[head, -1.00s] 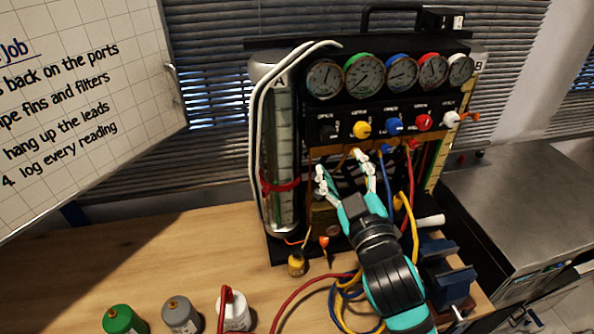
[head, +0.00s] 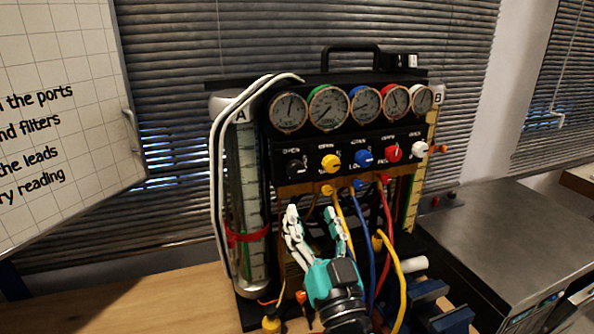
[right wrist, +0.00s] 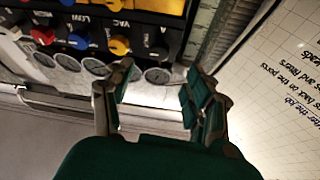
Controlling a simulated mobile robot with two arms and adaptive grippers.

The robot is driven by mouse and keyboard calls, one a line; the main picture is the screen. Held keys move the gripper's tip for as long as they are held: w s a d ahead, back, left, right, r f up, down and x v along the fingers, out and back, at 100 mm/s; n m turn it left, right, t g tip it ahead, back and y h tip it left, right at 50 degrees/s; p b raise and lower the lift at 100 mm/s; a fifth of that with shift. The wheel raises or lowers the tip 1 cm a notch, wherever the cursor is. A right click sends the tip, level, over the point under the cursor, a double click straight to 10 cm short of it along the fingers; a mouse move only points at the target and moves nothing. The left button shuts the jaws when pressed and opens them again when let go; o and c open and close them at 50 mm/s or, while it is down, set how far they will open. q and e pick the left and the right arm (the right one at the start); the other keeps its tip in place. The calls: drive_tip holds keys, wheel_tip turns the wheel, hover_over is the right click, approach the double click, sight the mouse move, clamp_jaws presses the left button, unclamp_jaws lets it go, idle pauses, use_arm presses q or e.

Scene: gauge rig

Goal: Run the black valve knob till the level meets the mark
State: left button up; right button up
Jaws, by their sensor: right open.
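The black valve knob (head: 296,166) is at the left end of the knob row on the gauge rig's panel (head: 330,145). In the right wrist view the knob (right wrist: 158,51) shows beyond my fingers, apart from them. My right gripper (head: 312,212) is open and empty, below the black and yellow knobs in the head view. The sight column marked A (head: 247,185) stands at the rig's left with a red band (head: 247,238) around its lower part. The liquid level in it is too unclear to read. My left gripper is not in view.
Yellow (head: 330,162), blue (head: 364,157), red (head: 392,152) and white (head: 418,149) knobs sit right of the black one, under several dials. Coloured hoses (head: 372,240) hang beside my right gripper. A whiteboard (head: 60,120) stands at left, a metal counter (head: 500,225) at right.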

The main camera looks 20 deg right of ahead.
sight(297, 175)
drive_tip(key=p+x, duration=0.3)
drive_tip(key=x, duration=0.7)
drive_tip(key=shift+w+r, duration=0.1)
drive_tip(key=shift+w, duration=0.05)
